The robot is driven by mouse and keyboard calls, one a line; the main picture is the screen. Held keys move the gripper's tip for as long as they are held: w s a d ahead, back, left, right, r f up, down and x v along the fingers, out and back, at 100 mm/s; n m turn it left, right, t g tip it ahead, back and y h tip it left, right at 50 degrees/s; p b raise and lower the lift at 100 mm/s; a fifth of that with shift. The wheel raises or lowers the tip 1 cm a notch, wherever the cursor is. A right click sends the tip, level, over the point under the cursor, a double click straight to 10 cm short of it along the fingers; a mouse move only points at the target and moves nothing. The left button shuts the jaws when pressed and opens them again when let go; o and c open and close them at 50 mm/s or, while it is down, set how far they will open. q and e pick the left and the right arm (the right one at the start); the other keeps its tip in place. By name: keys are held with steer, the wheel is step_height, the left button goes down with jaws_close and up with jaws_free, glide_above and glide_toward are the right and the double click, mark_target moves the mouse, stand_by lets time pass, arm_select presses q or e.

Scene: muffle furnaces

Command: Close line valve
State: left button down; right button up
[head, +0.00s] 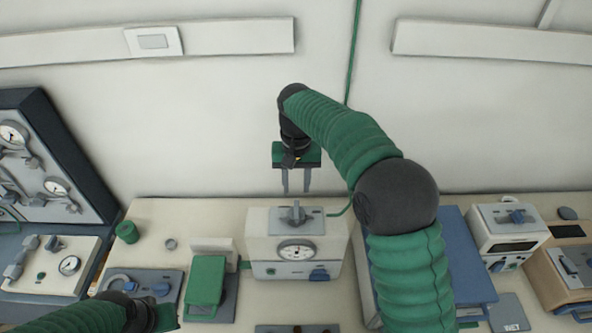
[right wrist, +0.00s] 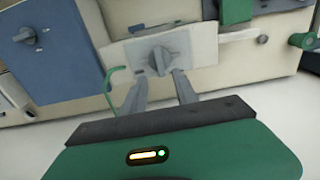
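A grey valve handle (head: 296,213) stands on a grey plate on top of a white box with a round gauge (head: 297,252). A thin green line runs to the plate's right side. My right gripper (head: 296,190) is above and behind the handle in the head view, fingers pointing down. In the right wrist view, the handle (right wrist: 158,60) lies just beyond and between the spread fingertips (right wrist: 159,78). The fingers are apart with nothing held; contact with the handle cannot be told. My left gripper (head: 150,316) is low at the left, its fingers not clear.
A green block (head: 206,280) stands left of the gauge box. A blue-topped unit (head: 468,255) is to the right, partly behind my right arm. A gauge panel (head: 50,160) leans at the far left. A small white device (head: 508,228) stands at the right. The wall is behind.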

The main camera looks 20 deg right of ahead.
step_height(320, 180, up, 8)
steer(key=shift+f, duration=0.25)
stand_by(0.4)
steer(key=s+d+f+n+t+b, duration=0.1)
steer(key=s+f+b, duration=0.4)
steer(key=s+f, duration=0.6)
steer(key=s+d+f+n+t+b, duration=0.1)
steer(key=s+f+b, duration=0.4)
steer(key=s+f, duration=0.6)
step_height(320, 180, down, 6)
steer(key=shift+s+d+r+n+t, duration=0.3)
steer(key=shift+d+n, duration=0.2)
steer(key=shift+d, duration=0.1)
